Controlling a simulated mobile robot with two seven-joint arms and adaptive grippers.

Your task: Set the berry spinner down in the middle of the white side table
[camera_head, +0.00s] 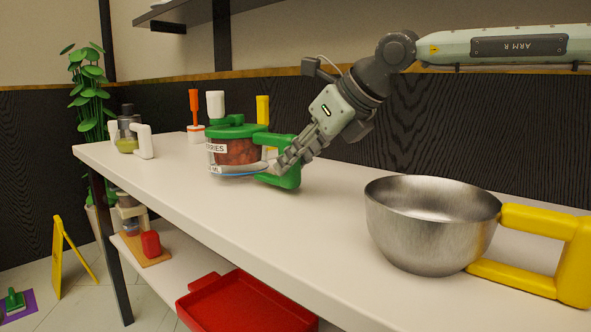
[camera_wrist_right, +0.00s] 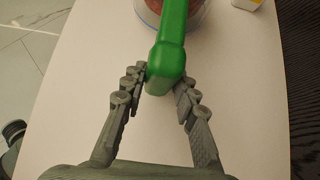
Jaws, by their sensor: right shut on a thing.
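The berry spinner (camera_head: 234,150) is a clear tub of red berries with a green lid, a green side handle and a label. It stands upright at the white side table (camera_head: 170,185), left of the table's middle; I cannot tell whether its base touches the top. My right gripper (camera_head: 277,168) is shut on its green handle. In the right wrist view the handle (camera_wrist_right: 171,60) lies between the fingers (camera_wrist_right: 166,82), and the tub shows only in part at the top. My left gripper is not in view.
A steel bowl (camera_head: 430,225) with a yellow handle stands at the table's right. A small white-handled jug (camera_head: 130,138) is at the far left end. A red tray (camera_head: 245,305) lies on the lower shelf.

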